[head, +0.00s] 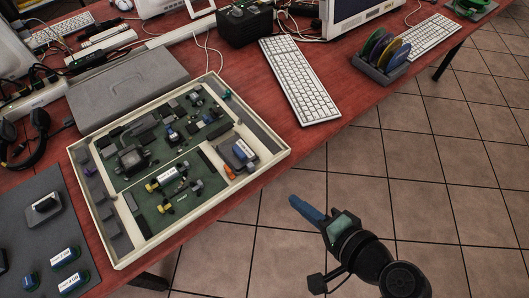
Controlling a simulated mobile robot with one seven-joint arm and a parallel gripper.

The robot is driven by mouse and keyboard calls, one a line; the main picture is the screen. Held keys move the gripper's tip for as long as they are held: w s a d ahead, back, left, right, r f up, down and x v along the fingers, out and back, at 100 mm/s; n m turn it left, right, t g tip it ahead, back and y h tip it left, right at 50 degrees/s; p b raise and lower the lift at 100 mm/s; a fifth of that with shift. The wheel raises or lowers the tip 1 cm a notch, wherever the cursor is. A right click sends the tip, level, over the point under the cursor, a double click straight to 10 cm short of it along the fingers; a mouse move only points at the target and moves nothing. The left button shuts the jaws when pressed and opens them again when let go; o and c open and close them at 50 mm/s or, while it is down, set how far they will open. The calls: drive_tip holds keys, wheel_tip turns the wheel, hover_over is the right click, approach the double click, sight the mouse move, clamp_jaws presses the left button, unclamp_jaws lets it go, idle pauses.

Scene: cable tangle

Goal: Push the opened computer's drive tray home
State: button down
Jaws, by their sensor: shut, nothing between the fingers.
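The opened computer (281,155) is a shallow cream case lying flat on the red table, with green circuit boards and many small parts inside. What looks like the drive tray (236,162) is a grey piece with a blue and white label, near the right wall of the case. I cannot tell how far in it sits. An orange part (230,172) is beside its lower left end. My gripper (293,201) has blue fingers, which are shut and empty. It is off the table's front edge, over the floor, to the lower right of the case and apart from it.
A white keyboard (300,82) lies right of the case. A grey closed box (130,85) is behind it. A dark mat (30,225) with several labelled parts is at the left. A rack of coloured discs (383,65) stands further right. The tiled floor (430,200) is clear.

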approach(244, 158)
wheel_tip(244, 158, down, 4)
drive_tip(key=s+d, duration=0.2)
drive_tip(key=w+a, duration=0.2)
drive_tip(key=w, duration=0.1)
drive_tip(key=shift+w+a+b, duration=0.1)
drive_tip(key=shift+a+b, duration=0.1)
drive_tip(key=shift+b, duration=0.2)
drive_tip(key=shift+w+a, duration=0.3)
drive_tip(key=shift+w, duration=0.15)
drive_tip(key=shift+w+a+r, duration=0.15)
drive_tip(key=shift+w+a, duration=1)
drive_tip(key=shift+w, duration=0.3)
